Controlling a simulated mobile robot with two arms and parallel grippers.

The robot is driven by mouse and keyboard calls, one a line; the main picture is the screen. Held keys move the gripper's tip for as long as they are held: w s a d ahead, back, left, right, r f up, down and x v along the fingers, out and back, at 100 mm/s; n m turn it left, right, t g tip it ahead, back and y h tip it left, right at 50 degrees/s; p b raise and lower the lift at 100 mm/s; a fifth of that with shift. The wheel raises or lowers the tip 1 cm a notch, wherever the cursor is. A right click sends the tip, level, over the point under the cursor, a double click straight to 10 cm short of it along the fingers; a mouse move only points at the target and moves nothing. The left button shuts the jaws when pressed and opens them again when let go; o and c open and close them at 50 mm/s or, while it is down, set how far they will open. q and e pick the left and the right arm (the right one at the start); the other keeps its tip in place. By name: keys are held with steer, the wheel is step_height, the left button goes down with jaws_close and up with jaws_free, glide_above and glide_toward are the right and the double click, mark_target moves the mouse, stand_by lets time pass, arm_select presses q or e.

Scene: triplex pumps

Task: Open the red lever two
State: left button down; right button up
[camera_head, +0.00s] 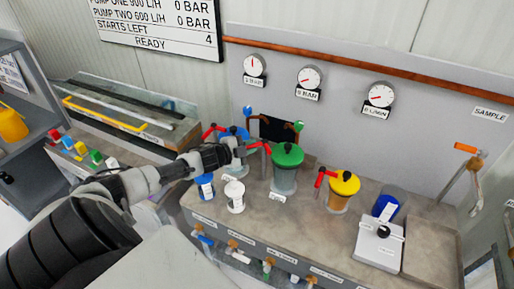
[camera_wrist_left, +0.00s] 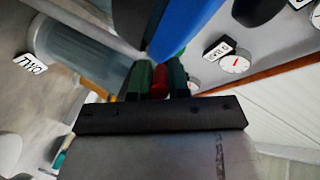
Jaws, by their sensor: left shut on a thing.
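My left gripper (camera_head: 243,149) is in front of the blue-lidded pump (camera_head: 236,131). Its tips are at the red lever (camera_head: 264,147) left of the green-lidded pump (camera_head: 286,156). In the left wrist view, its fingers (camera_wrist_left: 157,82) are shut on a red lever piece (camera_wrist_left: 160,79). A blue lid (camera_wrist_left: 192,28) is close there, beside a glass vessel. Most of the gripped lever is hidden by the fingers. My right gripper is not in view.
A yellow-lidded pump (camera_head: 343,184) with its own red lever (camera_head: 321,176) stands to the right. Blue (camera_head: 205,186) and white (camera_head: 235,196) containers stand in front. Gauges (camera_head: 309,78) and a copper pipe are on the wall.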

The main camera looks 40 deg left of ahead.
arm_select(q)
steer(key=shift+w+a+m+h+b, duration=0.15)
steer(key=shift+a+m+h+b, duration=0.1)
steer(key=shift+m+h+b, duration=0.55)
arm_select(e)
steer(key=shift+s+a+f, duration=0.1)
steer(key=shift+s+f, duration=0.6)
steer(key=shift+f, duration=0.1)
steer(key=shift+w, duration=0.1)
arm_select(q)
steer(key=c, duration=1.1)
jaws_free()
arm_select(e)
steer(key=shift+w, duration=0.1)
arm_select(q)
steer(key=shift+s+a, duration=0.15)
steer(key=shift+s, duration=0.25)
steer(key=v, duration=1)
steer(key=shift+r, duration=0.25)
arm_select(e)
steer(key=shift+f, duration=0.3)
